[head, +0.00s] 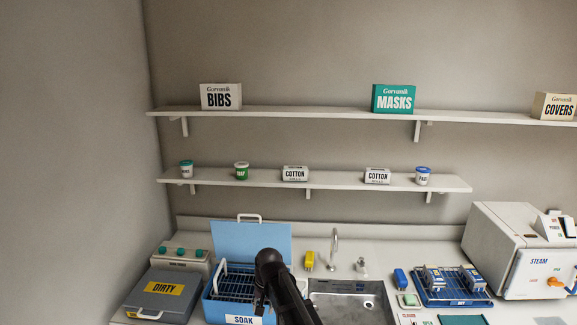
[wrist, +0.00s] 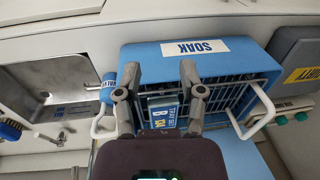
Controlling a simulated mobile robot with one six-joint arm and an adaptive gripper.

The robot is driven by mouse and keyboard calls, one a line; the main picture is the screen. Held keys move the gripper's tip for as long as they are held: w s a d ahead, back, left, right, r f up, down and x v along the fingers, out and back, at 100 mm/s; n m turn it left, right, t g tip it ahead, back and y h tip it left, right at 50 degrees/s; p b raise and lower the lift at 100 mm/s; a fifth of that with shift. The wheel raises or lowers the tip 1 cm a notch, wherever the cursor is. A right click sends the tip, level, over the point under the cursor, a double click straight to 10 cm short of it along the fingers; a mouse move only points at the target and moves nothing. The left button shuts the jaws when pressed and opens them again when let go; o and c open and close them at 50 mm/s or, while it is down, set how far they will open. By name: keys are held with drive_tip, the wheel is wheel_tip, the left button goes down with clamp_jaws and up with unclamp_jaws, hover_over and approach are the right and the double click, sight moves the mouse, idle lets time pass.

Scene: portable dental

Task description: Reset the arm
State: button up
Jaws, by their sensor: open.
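My gripper (wrist: 160,72) is open in the wrist view, its two dark fingers spread over the blue soak tub (wrist: 150,62). Between and beyond the fingers, a blue labelled item (wrist: 163,112) shows, seemingly in the tub's wire basket (wrist: 236,92); whether a finger touches it I cannot tell. In the head view my dark arm (head: 283,290) reaches up from the bottom edge, just right of the soak tub (head: 243,320). My fingertips cannot be made out there.
The tub's blue lid (head: 252,241) stands open behind it. A grey DIRTY box (head: 160,298) is left, a sink (head: 348,305) with faucet (head: 335,246) right. Farther right are a blue rack (head: 452,297) and steam sterilizer (head: 510,250). Two shelves (head: 330,181) hang above.

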drive_tip(key=s+d+f+b, duration=0.1)
drive_tip(key=s+d, duration=0.4)
drive_tip(key=d, duration=0.3)
drive_tip(key=s+d+f+h, duration=0.1)
drive_tip(key=s+d, duration=0.4)
drive_tip(key=d, duration=0.3)
drive_tip(key=s+d+f+b, duration=0.1)
drive_tip(key=s+d, duration=0.4)
drive_tip(key=d, duration=0.4)
drive_tip(key=shift+n+b, duration=0.3)
